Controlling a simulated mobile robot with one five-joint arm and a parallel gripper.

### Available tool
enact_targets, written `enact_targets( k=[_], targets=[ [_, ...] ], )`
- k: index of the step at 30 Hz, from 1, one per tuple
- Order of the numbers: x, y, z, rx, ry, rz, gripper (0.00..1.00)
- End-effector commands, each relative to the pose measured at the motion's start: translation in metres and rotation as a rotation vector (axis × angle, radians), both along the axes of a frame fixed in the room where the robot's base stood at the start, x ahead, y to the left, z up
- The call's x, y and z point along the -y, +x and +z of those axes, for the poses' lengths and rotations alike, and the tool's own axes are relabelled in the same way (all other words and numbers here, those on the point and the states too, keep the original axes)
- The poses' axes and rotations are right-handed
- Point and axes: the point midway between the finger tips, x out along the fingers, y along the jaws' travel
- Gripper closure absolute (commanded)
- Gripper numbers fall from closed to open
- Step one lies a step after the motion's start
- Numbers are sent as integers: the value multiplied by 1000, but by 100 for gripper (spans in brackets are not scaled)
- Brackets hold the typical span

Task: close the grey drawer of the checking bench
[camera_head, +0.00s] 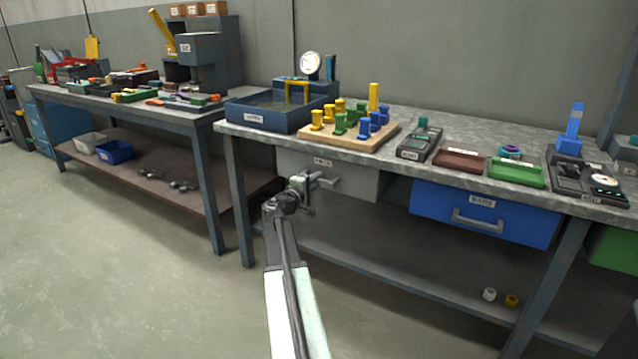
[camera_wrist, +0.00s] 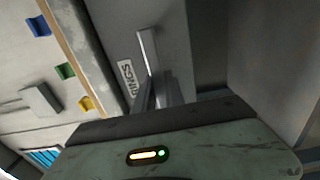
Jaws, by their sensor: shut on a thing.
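The grey drawer (camera_head: 352,181) sits under the top of the checking bench (camera_head: 405,122), left of the blue drawer. Its front carries a small white label and a bar handle (camera_head: 326,182). My gripper (camera_head: 309,185) is at this handle, its jaws shut on it. In the wrist view, the grey drawer front (camera_wrist: 181,38) fills the upper middle, with the label (camera_wrist: 128,76) beside the handle (camera_wrist: 149,50). The fingers (camera_wrist: 160,92) meet the handle there. My gripper hides part of the handle. How far the drawer stands out is hard to tell.
The blue drawer (camera_head: 484,211) hangs to the right. A peg board (camera_head: 345,137), a blue tray (camera_head: 270,116) and red and green trays stand on the bench top. A second bench (camera_head: 130,109) stands at left. The floor (camera_head: 130,250) in front is clear.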

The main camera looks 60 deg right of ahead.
Motion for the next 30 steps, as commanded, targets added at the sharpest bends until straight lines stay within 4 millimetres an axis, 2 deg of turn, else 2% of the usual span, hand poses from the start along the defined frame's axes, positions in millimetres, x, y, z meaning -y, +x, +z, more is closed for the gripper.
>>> enact_targets(
  k=[4,5,6,7,17,20,30],
  targets=[
    [1,0,1,-1,-2,-2,100],
    [0,0,1,-1,-2,-2,80],
    [0,1,1,-2,-1,-1,69],
    [-1,2,1,-2,-1,0,64],
    [-6,5,1,-1,-1,5,64],
    [-15,5,0,-1,-1,7,64],
    [-76,0,0,-2,-1,7,64]
  ],
)
